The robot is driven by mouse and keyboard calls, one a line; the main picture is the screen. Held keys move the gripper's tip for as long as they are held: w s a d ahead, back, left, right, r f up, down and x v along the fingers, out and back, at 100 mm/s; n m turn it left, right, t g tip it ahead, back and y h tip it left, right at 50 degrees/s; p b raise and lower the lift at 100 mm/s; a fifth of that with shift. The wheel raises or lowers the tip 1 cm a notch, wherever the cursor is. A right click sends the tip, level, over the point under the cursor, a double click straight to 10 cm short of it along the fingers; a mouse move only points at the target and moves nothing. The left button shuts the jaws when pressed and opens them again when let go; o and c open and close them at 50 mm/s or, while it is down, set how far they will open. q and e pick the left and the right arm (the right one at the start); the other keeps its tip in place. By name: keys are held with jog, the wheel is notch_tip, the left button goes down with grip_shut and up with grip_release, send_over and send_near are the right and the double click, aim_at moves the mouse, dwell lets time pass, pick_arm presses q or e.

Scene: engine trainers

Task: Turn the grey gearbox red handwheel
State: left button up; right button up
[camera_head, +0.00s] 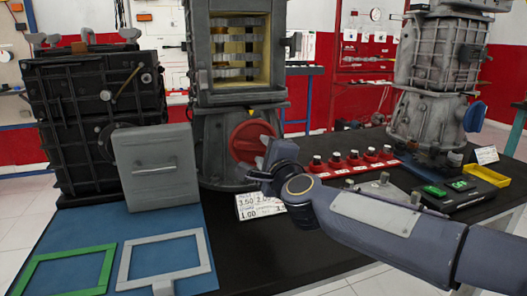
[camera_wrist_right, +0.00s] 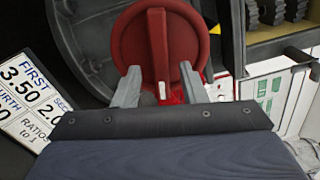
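The red handwheel (camera_head: 252,140) is on the lower front of the grey gearbox (camera_head: 212,140). In the right wrist view the handwheel (camera_wrist_right: 132,40) is a round disc with a raised bar across it, standing near upright. My right gripper (camera_head: 266,166) is in front of the handwheel's lower right. In the wrist view its open fingers (camera_wrist_right: 159,80) stand either side of the bar's lower end, with gaps. I cannot tell whether they touch the disc. A small grey piece at the head view's bottom edge may be my left gripper's tip (camera_head: 163,288).
A white ratio card (camera_head: 260,206) stands below the handwheel. A dark gearbox (camera_head: 90,110) and a grey panel (camera_head: 157,168) stand left. Green (camera_head: 65,262) and grey frames lie on the blue mat (camera_head: 205,284).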

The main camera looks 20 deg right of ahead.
pick_arm(q)
jog(key=shift+r+p, duration=0.6)
jog(key=shift+r, duration=0.1)
pick_arm(e)
jog(key=s, duration=0.7)
jog(key=shift+d, duration=0.1)
